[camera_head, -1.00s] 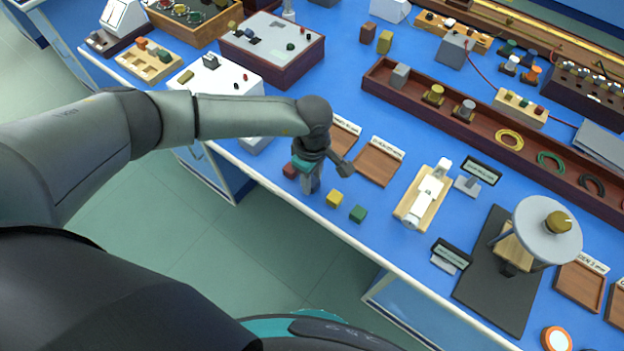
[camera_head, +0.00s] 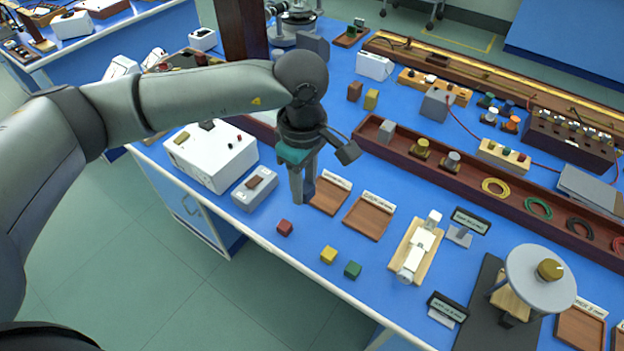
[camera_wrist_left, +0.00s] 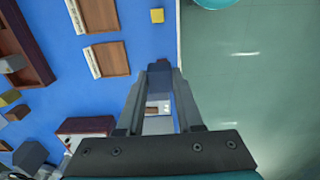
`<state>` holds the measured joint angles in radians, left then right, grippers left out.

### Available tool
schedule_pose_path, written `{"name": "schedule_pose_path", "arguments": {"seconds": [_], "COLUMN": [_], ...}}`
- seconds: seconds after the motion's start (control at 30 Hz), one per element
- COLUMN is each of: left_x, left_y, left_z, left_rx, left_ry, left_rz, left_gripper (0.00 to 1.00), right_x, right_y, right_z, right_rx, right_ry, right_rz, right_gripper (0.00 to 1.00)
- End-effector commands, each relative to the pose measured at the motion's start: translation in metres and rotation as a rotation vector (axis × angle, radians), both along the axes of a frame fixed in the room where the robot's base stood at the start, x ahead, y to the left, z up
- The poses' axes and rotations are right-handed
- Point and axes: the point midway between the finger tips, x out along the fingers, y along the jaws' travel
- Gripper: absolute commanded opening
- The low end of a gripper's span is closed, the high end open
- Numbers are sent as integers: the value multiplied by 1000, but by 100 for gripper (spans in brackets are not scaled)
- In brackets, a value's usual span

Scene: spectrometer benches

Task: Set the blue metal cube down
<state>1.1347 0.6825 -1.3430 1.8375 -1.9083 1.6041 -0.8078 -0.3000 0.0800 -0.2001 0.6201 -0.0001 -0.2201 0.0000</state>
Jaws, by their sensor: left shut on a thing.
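My left gripper (camera_head: 303,196) points down and is shut on the blue metal cube (camera_head: 309,190), mostly hidden by the fingers in the head view. The cube (camera_wrist_left: 158,67) shows dark between the fingertips in the left wrist view. It appears held above the blue bench, by the left edge of a brown wooden tray (camera_head: 327,197). A second wooden tray (camera_head: 368,219) lies to its right. A red cube (camera_head: 285,228), a yellow cube (camera_head: 328,255) and a green cube (camera_head: 353,270) stand along the front of the bench. My right gripper is out of view.
A grey box (camera_head: 255,188) and a white instrument (camera_head: 210,155) stand left of my gripper. A long wooden trough (camera_head: 470,172) runs behind the trays. A white device on a wooden base (camera_head: 417,250) stands right of them. Bare bench lies between trays and cubes.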

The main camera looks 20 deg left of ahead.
Motion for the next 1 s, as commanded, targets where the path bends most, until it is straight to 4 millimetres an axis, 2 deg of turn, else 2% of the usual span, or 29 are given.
{"name": "schedule_pose_path", "arguments": {"seconds": [0.2,0.37,0.8,1.0], "left_x": [-1,-5,-37,-49], "left_y": [1,5,29,37], "left_z": [8,9,24,29], "left_rx": [0,-5,-7,-2], "left_ry": [0,-1,-4,-1], "left_rz": [-13,-131,-867,-1114], "left_gripper": [0,0,0,0], "right_x": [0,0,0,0], "right_y": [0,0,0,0], "right_z": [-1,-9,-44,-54], "right_rx": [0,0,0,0], "right_ry": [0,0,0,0], "right_rz": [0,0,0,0], "right_gripper": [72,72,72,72]}}
